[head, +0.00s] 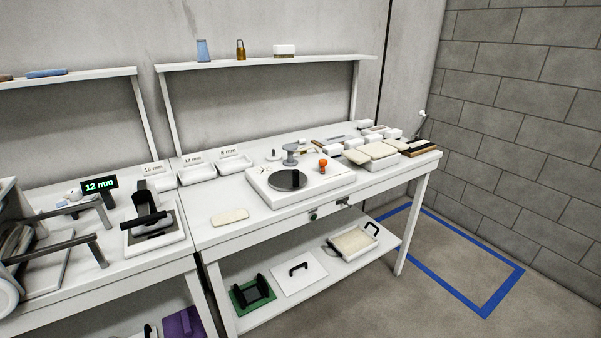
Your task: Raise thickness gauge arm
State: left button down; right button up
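A white flat-topped unit (330,184) sits on the right bench. A black display (99,184) reading "12 mm" stands on the left bench, near grey bar-like parts (60,248). I cannot tell for certain which of these parts is the thickness gauge arm, or whether it is raised. Neither of my grippers is in view.
Labelled white trays (197,174) line the back of the right bench (225,240). A cream pad (230,216) lies at its front left. Pale blocks (370,152) crowd its right end. A black-handled device (152,232) stands on the left bench. Blue tape (470,302) marks open floor.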

aim_at(148, 216)
jog(key=u, duration=1.2)
